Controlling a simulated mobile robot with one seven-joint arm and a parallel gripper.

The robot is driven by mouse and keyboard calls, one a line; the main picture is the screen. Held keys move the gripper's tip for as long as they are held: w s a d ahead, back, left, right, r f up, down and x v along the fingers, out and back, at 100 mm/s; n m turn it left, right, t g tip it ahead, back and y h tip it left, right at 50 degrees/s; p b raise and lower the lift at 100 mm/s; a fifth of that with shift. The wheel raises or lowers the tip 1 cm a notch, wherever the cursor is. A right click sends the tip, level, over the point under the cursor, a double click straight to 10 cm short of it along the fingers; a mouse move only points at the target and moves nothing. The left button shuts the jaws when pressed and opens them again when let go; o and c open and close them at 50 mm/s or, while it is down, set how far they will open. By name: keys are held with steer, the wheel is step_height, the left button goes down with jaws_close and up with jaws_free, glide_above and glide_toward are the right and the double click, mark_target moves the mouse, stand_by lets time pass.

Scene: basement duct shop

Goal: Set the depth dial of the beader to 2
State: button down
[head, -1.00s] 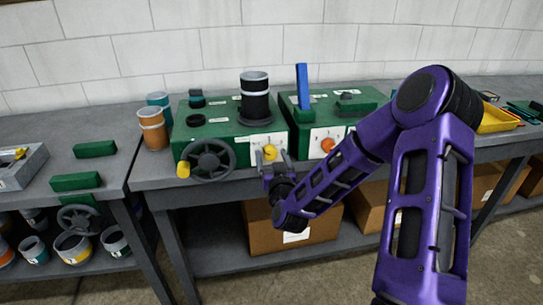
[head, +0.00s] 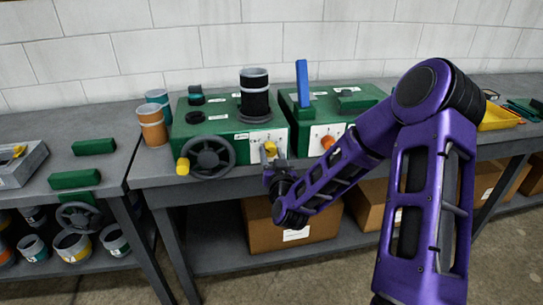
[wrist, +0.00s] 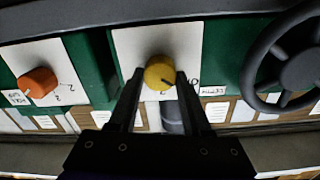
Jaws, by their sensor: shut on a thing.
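The yellow depth dial (wrist: 160,70) sits on a white plate (wrist: 196,45) on the front of the left green machine (head: 222,130). In the wrist view a dark pointer mark on the dial slants to the lower right. An upside-down "DEPTH" label (wrist: 210,90) is beside the plate. My gripper (wrist: 158,78) is shut on the dial, one finger on each side. The fingers hide part of the plate's scale, so I cannot tell which mark the pointer meets. In the head view the dial (head: 271,149) shows above my gripper (head: 272,156).
A black handwheel (head: 207,157) with a yellow knob is close left of the dial. An orange dial (head: 327,142) is on the right green machine (head: 365,108). A blue lever (head: 302,82) stands on that machine. Cardboard boxes (head: 265,228) are on the shelf below.

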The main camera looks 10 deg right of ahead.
steer(key=m+b, duration=0.2)
steer(key=m, duration=0.3)
steer(key=shift+d, duration=0.1)
steer(key=m+b, duration=0.2)
steer(key=m, duration=0.3)
stand_by(0.4)
steer(key=shift+c, duration=1.7)
jaws_free()
steer(key=shift+s+f, duration=0.1)
